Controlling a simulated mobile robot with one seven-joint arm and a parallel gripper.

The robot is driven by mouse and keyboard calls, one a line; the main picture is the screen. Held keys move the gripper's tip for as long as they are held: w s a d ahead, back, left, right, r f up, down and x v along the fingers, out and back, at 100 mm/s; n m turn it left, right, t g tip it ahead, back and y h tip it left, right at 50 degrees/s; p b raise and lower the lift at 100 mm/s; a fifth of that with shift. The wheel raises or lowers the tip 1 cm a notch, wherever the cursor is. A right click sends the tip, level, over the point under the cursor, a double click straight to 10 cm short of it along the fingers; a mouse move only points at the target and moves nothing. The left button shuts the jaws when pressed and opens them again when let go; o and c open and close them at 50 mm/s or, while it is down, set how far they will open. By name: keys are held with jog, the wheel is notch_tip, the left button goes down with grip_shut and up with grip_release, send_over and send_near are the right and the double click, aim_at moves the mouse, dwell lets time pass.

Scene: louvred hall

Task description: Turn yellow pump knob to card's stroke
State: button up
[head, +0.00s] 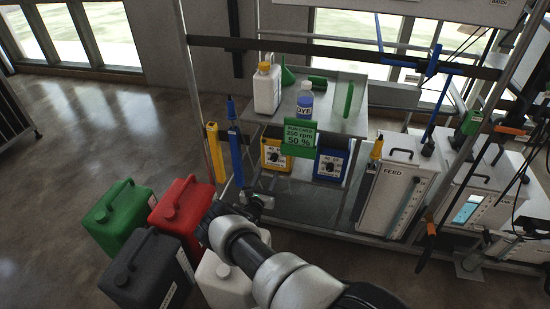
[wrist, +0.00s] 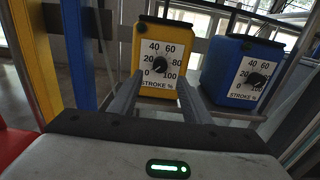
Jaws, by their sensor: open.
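The yellow pump (head: 277,155) stands on the shelf under the bench, and it fills the upper middle of the wrist view (wrist: 150,28). Its black knob (wrist: 160,65) sits on a white stroke dial marked 0 to 100; the pointer's exact reading is too small to tell. The green run card (head: 299,137) hangs at the bench's front edge and reads 250 rpm, 50 %. My gripper (wrist: 158,90) is open and empty, its fingers pointing at the yellow pump, apart from the knob, which shows between and beyond them. In the head view my arm hides most of my gripper.
A blue pump (head: 331,164) with a similar dial stands right of the yellow one. Yellow and blue uprights (wrist: 71,50) stand at left. Red (head: 181,203), green, black and white jerrycans crowd the floor near my arm. A FEED tank (head: 396,187) stands at right.

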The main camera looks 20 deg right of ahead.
aim_at(273, 160)
jog(key=b+x, duration=0.6)
jog(key=x, duration=0.2)
jog(key=shift+w+d, duration=0.25)
jog(key=shift+w, duration=0.05)
grip_shut()
dwell(1.1)
